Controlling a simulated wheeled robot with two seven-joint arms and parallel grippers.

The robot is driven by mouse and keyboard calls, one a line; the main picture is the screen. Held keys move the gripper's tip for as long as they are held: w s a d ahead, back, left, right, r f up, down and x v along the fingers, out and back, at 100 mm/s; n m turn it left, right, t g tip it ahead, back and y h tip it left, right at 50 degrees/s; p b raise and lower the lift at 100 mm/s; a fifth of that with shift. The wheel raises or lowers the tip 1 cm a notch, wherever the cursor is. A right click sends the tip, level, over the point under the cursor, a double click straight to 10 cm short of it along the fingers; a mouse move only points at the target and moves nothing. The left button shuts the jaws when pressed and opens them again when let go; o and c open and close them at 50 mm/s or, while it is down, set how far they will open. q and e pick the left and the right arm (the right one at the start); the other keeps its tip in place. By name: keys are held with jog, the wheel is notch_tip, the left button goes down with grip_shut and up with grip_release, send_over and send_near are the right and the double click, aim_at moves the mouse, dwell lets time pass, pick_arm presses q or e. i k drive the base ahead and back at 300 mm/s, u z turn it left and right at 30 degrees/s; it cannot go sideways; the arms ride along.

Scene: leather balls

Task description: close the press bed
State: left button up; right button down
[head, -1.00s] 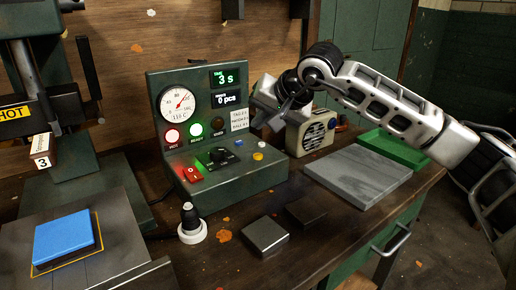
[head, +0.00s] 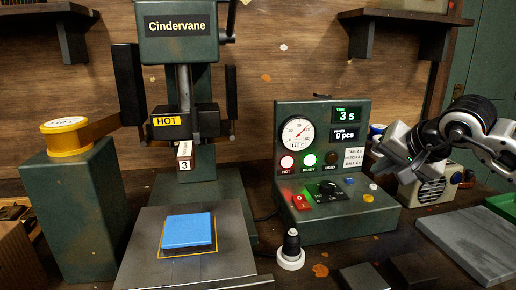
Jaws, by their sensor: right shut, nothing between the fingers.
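The press (head: 177,36) stands left of centre, green, with a "Cindervane" plate and a black head marked HOT. Its bed (head: 135,250) is a grey plate pulled out in front of the press column. A blue block (head: 188,230) lies on the bed inside a yellow outline. A small block marked 3 (head: 184,164) shows under the head. My right gripper (head: 388,166) is at the right, beside the control box, shut and empty, well away from the bed. My left gripper is not in view.
The green control box (head: 335,222) stands right of the bed; its dial reads near 110 C and its timer 3 s. A white-based knob (head: 291,256) stands before it. A yellow roll (head: 66,136) sits on a green post at left. A grey slab (head: 470,243) lies at right.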

aim_at(230, 264)
jog(key=k, duration=0.95)
